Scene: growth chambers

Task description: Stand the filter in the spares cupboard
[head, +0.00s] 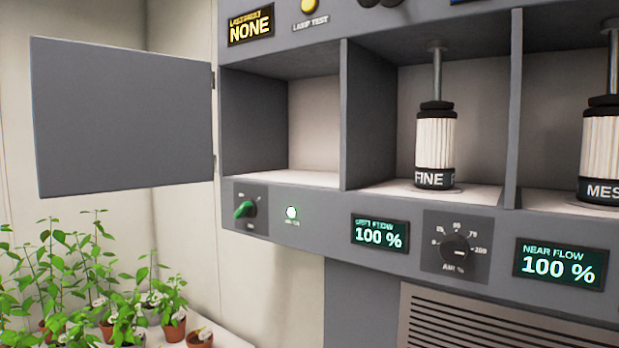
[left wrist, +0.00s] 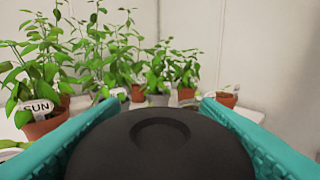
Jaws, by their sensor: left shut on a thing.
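My left gripper (left wrist: 162,102) shows only in the left wrist view, its teal fingers shut on either side of a round black cap with a shallow dimple. I take this cap to be the top of the filter (left wrist: 160,148); its body is hidden below. In the head view, the open-fronted compartment at the left, which looks like the spares cupboard (head: 314,130), is empty. Its grey door (head: 122,117) is swung wide open to the left. No cupboard label is readable. Neither gripper shows in the head view.
A filter marked FINE (head: 436,145) stands in the middle bay under a rod; another marked MES (head: 603,150) stands in the right bay. Grey dividers separate the bays. Below are a green knob (head: 245,209) and flow displays. Potted plants (head: 90,280) stand at lower left.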

